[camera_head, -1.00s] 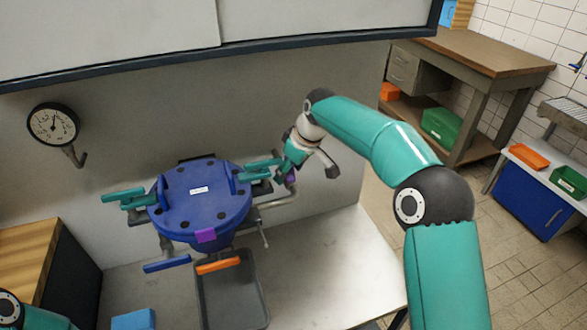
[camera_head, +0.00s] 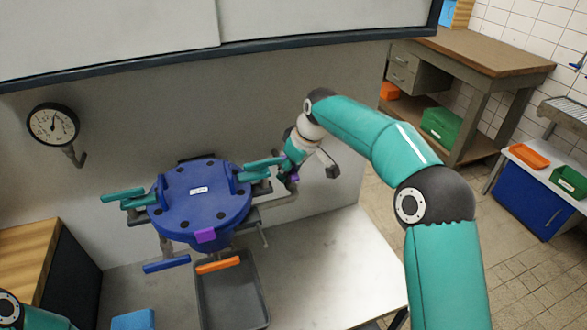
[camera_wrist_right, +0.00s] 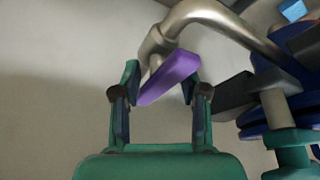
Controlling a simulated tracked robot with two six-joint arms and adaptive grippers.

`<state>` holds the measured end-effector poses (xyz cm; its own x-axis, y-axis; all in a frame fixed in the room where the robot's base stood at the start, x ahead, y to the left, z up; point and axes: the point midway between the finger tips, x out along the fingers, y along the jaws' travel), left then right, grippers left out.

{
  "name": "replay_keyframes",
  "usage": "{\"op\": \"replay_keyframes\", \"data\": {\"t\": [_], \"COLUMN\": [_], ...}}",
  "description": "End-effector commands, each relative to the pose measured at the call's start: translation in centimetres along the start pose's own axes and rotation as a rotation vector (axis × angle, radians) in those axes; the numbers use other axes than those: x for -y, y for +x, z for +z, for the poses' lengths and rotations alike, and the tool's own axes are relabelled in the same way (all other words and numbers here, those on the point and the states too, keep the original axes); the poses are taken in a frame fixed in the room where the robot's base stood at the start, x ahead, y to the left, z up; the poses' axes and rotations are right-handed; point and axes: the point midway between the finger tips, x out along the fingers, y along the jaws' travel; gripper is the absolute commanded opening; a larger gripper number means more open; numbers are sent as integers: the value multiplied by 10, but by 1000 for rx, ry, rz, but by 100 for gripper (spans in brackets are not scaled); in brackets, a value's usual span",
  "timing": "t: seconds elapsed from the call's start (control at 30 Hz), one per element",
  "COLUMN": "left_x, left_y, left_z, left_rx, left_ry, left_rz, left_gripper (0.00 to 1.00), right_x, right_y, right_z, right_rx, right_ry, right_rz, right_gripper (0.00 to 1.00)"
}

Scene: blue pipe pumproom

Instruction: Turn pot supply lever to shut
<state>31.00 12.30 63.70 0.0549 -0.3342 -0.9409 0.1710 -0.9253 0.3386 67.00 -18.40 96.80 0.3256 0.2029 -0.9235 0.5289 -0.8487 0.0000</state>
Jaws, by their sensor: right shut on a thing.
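A purple lever (camera_wrist_right: 170,79) sits on a silver pipe (camera_wrist_right: 215,14) in the right wrist view and slants up to the right. It lies between the two fingers of my right gripper (camera_wrist_right: 160,84), which is shut on it. In the head view my right gripper (camera_head: 287,176) is at the pipe just right of the blue pot (camera_head: 203,205), and only a small bit of purple shows there. My left gripper is outside the views.
The pot has teal handles (camera_head: 122,195), a purple tab (camera_head: 205,236), and blue (camera_head: 167,264) and orange (camera_head: 218,265) levers below it. A grey tray (camera_head: 204,300) stands in front. A gauge (camera_head: 53,124) hangs on the wall. The bench top (camera_head: 340,265) at right is clear.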

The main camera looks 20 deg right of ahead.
Motion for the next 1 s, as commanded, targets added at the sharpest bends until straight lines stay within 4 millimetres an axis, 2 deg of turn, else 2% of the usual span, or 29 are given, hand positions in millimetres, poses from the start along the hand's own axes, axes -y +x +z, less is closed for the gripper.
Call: {"op": "replay_keyframes", "data": {"t": [0.5, 0.53, 0.7, 0.77, 1.0], "left_x": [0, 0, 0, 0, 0], "left_y": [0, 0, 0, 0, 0], "left_z": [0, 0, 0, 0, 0], "left_rx": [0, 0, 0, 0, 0], "left_ry": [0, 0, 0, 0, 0], "left_rz": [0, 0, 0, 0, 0], "left_gripper": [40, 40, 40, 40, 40], "right_x": [4, 4, 2, 2, 1], "right_y": [2, 2, 2, 1, 0], "right_z": [1, 1, 1, 1, 1], "right_rx": [6, 6, 4, 3, 2], "right_ry": [-7, -7, -4, -3, -1], "right_rz": [-8, -9, -6, -5, -2], "right_gripper": [8, 46, 75, 83, 83]}}
